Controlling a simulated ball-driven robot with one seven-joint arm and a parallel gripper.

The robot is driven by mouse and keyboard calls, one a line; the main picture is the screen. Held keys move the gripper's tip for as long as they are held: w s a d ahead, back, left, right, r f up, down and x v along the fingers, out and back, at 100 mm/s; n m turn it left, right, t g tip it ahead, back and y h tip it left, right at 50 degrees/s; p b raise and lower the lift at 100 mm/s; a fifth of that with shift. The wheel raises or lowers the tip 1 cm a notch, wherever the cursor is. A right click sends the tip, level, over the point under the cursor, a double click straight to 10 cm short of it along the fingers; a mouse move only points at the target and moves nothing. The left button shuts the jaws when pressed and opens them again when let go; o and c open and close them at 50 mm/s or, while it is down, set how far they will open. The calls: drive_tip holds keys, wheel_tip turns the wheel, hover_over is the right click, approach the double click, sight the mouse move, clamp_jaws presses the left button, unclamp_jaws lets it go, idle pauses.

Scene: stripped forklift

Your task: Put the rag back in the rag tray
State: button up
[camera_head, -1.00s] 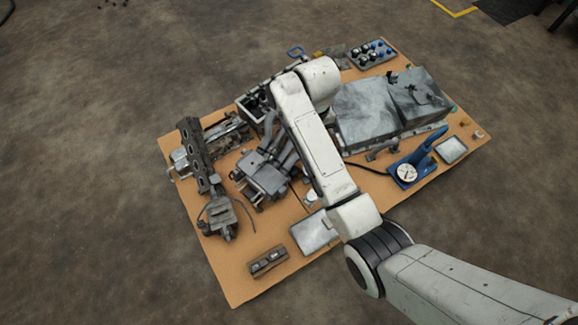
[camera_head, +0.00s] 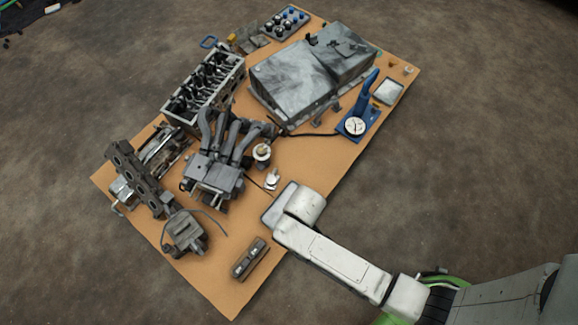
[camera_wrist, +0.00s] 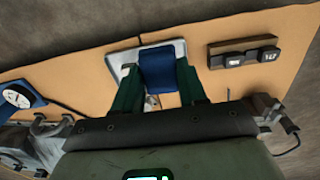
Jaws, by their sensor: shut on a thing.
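A blue rag (camera_wrist: 158,66) is held between the two dark green fingers of my gripper (camera_wrist: 158,74) in the wrist view. A shallow pale metal tray (camera_wrist: 121,60) lies behind the rag there, partly covered by it; whether they touch I cannot tell. In the head view this tray (camera_head: 271,214) is at the front edge of the orange-brown board, mostly hidden by my arm's end. My gripper and the rag are hidden in the head view.
The board (camera_head: 325,170) holds a cylinder head (camera_head: 203,86), a manifold (camera_head: 215,160), a big grey metal box (camera_head: 295,78), a blue gauge tool (camera_head: 358,118) and a second small tray (camera_head: 388,91). A dark two-part block (camera_head: 250,258) lies near the first tray.

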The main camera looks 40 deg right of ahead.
drive_tip(key=s+f, duration=0.3)
drive_tip(key=s, duration=0.2)
drive_tip(key=w+f+b, duration=0.3)
drive_tip(key=w, duration=0.1)
drive_tip(key=w+a+f+b, duration=0.1)
drive_tip(key=w+f+b, duration=0.2)
drive_tip(key=w, duration=0.1)
drive_tip(key=w+f+b, duration=0.3)
drive_tip(key=w, duration=0.2)
drive_tip(key=shift+a, duration=0.2)
drive_tip(key=shift+w+f, duration=0.15)
drive_tip(key=shift+f, duration=0.05)
drive_tip(key=shift+w+f+b, duration=0.2)
drive_tip(key=shift+f+b, duration=0.95)
drive_tip(key=shift+f, duration=0.5)
drive_tip(key=shift+f, duration=0.2)
drive_tip(key=o, duration=0.9)
drive_tip(key=shift+o, duration=0.2)
